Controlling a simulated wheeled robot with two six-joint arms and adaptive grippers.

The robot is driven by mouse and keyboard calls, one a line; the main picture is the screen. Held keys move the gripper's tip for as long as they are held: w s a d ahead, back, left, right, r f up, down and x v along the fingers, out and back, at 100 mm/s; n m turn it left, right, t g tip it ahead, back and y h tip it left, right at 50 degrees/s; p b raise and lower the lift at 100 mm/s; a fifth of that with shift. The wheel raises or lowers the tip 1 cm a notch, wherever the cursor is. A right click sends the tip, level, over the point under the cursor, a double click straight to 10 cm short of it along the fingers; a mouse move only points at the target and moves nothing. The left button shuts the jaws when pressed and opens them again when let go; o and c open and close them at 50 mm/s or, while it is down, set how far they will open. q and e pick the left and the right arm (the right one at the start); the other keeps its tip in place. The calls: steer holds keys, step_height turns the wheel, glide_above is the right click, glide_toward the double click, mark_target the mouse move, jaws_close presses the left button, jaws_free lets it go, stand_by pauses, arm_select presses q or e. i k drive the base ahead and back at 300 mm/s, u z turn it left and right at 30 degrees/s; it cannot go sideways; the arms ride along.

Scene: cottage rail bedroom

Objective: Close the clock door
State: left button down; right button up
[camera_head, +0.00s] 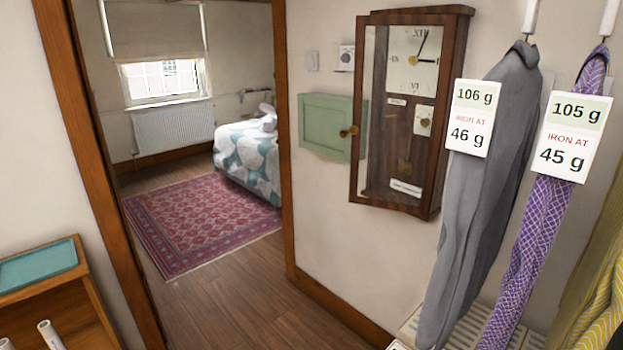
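The wall clock (457,110) is a tall dark-wood case at the centre right, with a cream dial (415,60) and a pendulum below it. Its narrow glazed clock door (376,55) shows as a foreshortened strip at the left of the dial, with pale wall seen in or through the glass. It appears to stand open, though its exact angle is hard to tell. Brass knobs (350,131) show at the left edge of the clock, in front of the green cabinet. Neither of my grippers is in view.
A green wall cabinet (322,115) is left of the clock. A grey garment (490,180) and a purple patterned one (540,230) hang close on the right, with weight tags. A wooden stand with a teal tray (38,268) is at lower left. The doorway floor (235,300) is clear.

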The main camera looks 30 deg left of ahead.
mark_target(449, 21)
steer(key=u, duration=0.35)
steer(key=i, duration=1.05)
steer(key=z, duration=0.6)
